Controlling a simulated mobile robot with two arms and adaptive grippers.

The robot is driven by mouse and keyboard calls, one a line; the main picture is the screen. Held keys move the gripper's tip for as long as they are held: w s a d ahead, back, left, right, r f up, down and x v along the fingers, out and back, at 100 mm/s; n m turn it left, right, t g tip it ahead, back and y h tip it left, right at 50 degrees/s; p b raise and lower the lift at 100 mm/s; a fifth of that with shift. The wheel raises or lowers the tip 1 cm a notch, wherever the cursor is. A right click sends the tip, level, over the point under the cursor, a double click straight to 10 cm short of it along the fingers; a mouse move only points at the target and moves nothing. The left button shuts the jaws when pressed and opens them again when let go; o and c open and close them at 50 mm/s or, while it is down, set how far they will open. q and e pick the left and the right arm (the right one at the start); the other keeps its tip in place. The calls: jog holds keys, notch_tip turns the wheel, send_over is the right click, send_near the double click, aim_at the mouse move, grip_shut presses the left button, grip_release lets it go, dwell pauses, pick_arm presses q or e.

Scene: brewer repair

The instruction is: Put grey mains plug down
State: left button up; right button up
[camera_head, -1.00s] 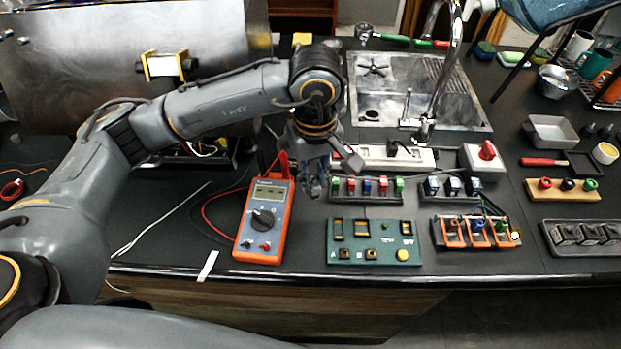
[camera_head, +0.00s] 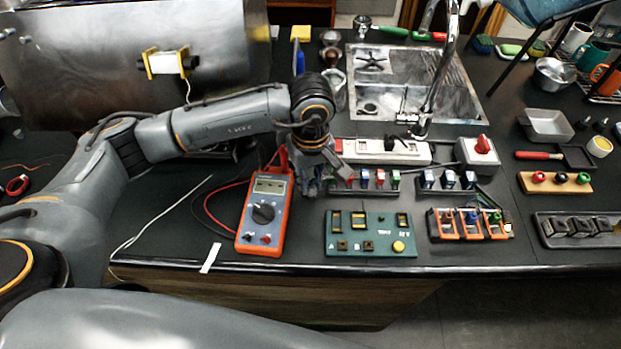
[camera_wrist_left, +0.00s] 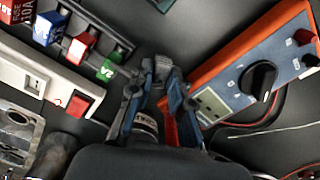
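My left gripper (camera_head: 318,185) points down at the bench, between the orange multimeter and the row of coloured fuses. In the left wrist view my left gripper (camera_wrist_left: 160,68) has its fingertips close together. I cannot make out the grey mains plug for sure; anything grey between the fingertips blends with the fingers. A white power strip (camera_head: 365,151) lies behind the gripper, with a dark plug-like piece (camera_head: 390,144) on it. The strip's end with a red switch also shows in the left wrist view (camera_wrist_left: 45,85). My right gripper is not in view.
The multimeter (camera_head: 265,232) with red leads stands just left of the gripper. The fuse row (camera_head: 352,192) is close on its right. A green board (camera_head: 372,246) lies in front.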

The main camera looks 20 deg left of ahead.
aim_at(311, 184)
pick_arm(q)
jog(key=shift+o, duration=1.3)
jog(key=shift+r, duration=0.15)
jog(key=shift+r, duration=0.2)
notch_tip(311, 184, up, 12)
jog(key=b, duration=0.3)
jog(key=shift+f, duration=0.15)
